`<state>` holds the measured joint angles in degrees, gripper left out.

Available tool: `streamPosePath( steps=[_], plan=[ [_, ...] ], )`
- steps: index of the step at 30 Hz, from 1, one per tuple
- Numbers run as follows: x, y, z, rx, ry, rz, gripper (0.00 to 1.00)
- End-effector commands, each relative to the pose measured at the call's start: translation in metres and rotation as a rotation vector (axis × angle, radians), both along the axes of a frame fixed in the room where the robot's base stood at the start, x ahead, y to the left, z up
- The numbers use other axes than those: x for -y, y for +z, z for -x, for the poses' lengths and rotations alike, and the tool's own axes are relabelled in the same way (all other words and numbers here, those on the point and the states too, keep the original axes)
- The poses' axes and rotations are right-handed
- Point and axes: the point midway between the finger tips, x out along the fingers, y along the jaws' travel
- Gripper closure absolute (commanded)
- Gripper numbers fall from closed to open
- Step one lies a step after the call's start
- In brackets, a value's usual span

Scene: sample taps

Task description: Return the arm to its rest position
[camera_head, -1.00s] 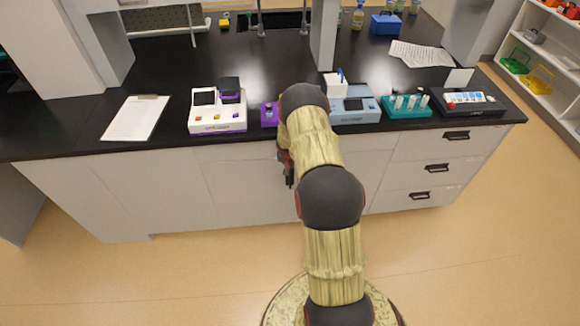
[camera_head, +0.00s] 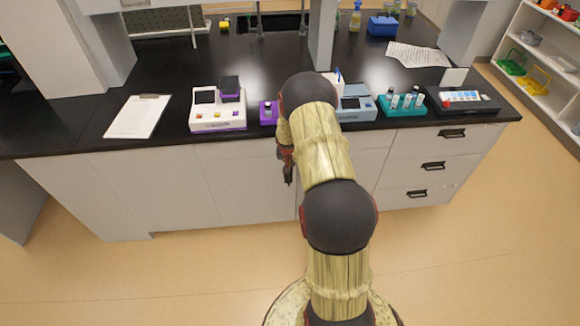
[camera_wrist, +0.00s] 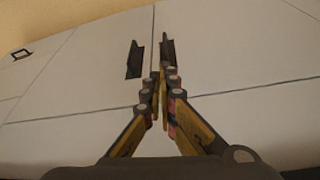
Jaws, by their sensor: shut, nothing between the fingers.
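My gripper (camera_head: 288,176) hangs in front of the bench's white cabinet doors in the head view, below the counter edge, partly hidden by my arm. In the wrist view my gripper (camera_wrist: 162,82) has its fingertips together and holds nothing. Behind the fingertips are white cabinet doors (camera_wrist: 85,75) with two dark handles (camera_wrist: 135,60). I cannot tell the exact gap between fingers and doors. My arm reaches up from the base and bends at the counter's front edge.
The black counter (camera_head: 270,65) carries a clipboard (camera_head: 137,117), a white and purple device (camera_head: 218,108), a purple block (camera_head: 268,112), a blue-grey device (camera_head: 356,104), a teal tube rack (camera_head: 403,104) and a black tray (camera_head: 462,103). Open floor (camera_head: 150,275) lies in front.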

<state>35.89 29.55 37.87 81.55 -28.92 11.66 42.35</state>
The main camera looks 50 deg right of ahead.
Motion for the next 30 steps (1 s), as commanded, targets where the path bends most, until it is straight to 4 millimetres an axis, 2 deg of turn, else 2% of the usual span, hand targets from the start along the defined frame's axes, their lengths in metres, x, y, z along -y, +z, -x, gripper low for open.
streamPosePath(
  steps=[1,5,17,20,25,28,30],
  plan=[
    [-0.002,0.008,0.002,0.001,0.000,0.001,1.00],
    [-0.004,0.016,0.005,0.002,-0.001,0.000,1.00],
    [-0.005,0.017,0.008,-0.016,0.027,0.005,1.00],
    [-0.011,0.011,0.024,-0.088,0.074,-0.002,1.00],
    [-0.040,-0.002,0.075,-0.229,0.121,-0.067,1.00],
    [-0.058,0.018,0.101,-0.296,0.154,-0.100,1.00],
    [-0.073,0.039,0.112,-0.327,0.181,-0.117,1.00]
  ],
)
